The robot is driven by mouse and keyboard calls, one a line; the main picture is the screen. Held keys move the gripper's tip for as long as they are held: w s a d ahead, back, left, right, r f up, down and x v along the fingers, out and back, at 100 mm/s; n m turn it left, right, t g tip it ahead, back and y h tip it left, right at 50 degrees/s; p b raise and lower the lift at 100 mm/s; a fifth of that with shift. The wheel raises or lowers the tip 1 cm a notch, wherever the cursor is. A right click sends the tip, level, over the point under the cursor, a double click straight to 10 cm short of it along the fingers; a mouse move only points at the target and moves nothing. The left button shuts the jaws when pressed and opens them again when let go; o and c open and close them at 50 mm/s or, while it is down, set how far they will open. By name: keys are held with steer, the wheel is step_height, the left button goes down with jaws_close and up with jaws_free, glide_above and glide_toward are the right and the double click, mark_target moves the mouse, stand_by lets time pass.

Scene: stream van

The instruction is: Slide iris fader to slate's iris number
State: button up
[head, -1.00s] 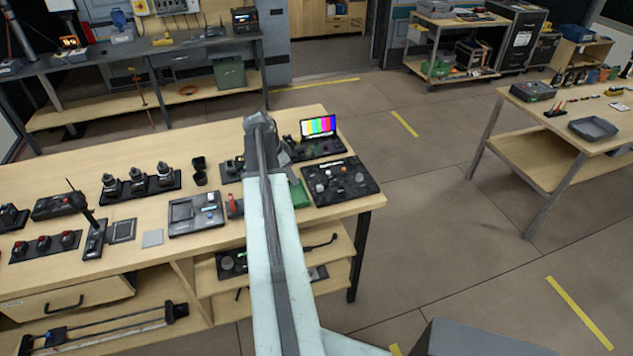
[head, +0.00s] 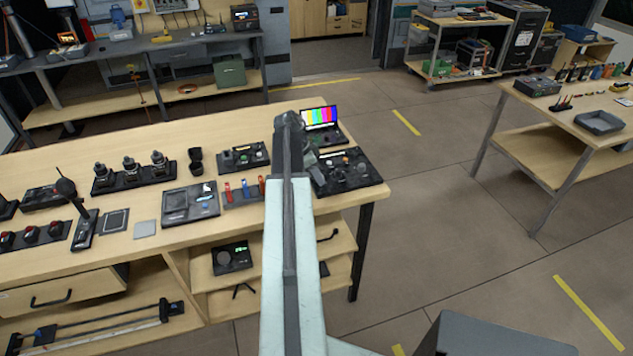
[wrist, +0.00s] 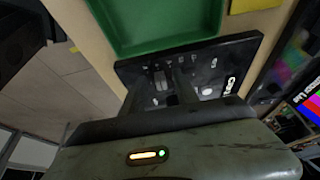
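A black control panel (head: 352,172) with knobs and small controls lies at the right end of the wooden bench, partly behind my arm in the head view. In the wrist view the panel (wrist: 222,70) lies ahead of my gripper (wrist: 158,90). Its two dark fingers look apart, with a light grey fader cap (wrist: 160,78) showing between them; I cannot tell whether they touch it. In the head view the fingers are hidden behind my arm. I cannot make out a slate or an iris number.
A laptop (head: 320,117) with colour bars stands behind the panel. A green tray (wrist: 160,20) is beside the panel in the wrist view. A black knob box (head: 243,157) and a rack with red and blue handles (head: 242,191) lie left of my arm.

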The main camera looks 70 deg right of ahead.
steer(key=shift+r, duration=0.1)
jaws_close()
stand_by(1.2)
